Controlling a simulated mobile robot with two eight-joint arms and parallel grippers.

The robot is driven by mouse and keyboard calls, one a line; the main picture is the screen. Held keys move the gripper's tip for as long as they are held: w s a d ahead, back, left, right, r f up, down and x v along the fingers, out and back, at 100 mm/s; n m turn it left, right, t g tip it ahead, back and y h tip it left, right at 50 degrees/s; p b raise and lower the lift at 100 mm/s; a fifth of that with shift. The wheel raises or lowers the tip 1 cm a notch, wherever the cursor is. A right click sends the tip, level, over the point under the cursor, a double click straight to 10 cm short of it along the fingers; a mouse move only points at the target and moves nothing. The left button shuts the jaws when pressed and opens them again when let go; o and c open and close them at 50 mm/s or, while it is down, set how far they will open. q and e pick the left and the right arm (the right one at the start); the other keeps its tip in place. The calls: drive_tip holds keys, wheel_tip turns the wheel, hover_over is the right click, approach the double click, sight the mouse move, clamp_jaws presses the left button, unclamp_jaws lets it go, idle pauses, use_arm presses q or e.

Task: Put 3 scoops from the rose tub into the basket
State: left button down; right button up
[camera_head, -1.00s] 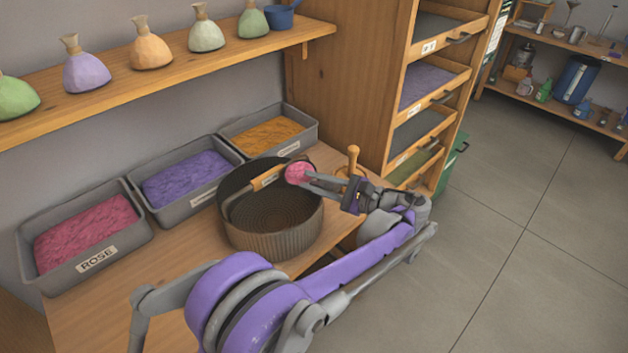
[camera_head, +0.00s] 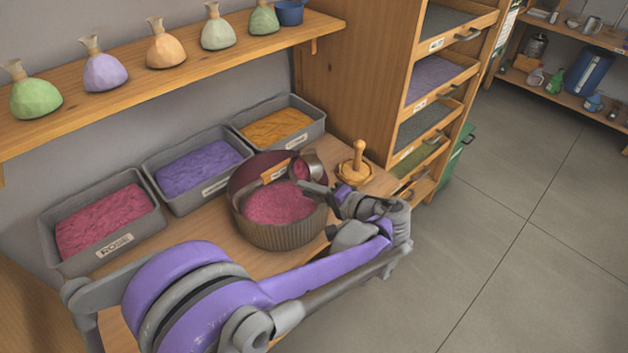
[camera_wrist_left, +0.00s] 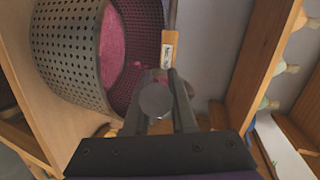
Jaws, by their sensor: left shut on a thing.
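The rose tub (camera_head: 113,246) is a grey bin of pink petals labelled ROSE, at the left of the bench. My left gripper (camera_head: 322,188) is at the basket's right rim, shut on a grey scoop (camera_head: 312,162). The scoop is tipped over the basket, with a little pink at its mouth. In the left wrist view, the perforated basket (camera_wrist_left: 68,52) is at upper left, and the scoop's round grey end (camera_wrist_left: 156,99) sits between my fingers. My right gripper is out of view.
A purple tub (camera_head: 198,172) and an orange tub (camera_head: 277,128) stand behind the basket. A wooden tamper-like piece (camera_head: 357,162) stands to its right, near the drawer cabinet (camera_head: 352,75). A shelf (camera_head: 170,76) with several small sacks hangs above the tubs.

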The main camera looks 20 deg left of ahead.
use_arm(q)
drive_tip(key=s+f+n+t, duration=0.1)
drive_tip(key=n, duration=0.2)
drive_tip(key=s+f+n+t+h+b, duration=0.1)
drive_tip(key=n+t, duration=0.1)
drive_tip(key=n, duration=0.1)
drive_tip(key=a+f+n+t, duration=0.1)
drive_tip(key=f+n+t, duration=0.1)
drive_tip(key=shift+s+n+h+b, duration=0.3)
drive_tip(key=shift+s+n+b, duration=0.05)
drive_tip(key=shift+s+n, duration=0.05)
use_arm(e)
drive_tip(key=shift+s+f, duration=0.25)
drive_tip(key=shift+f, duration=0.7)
use_arm(q)
drive_tip(key=shift+a, duration=0.2)
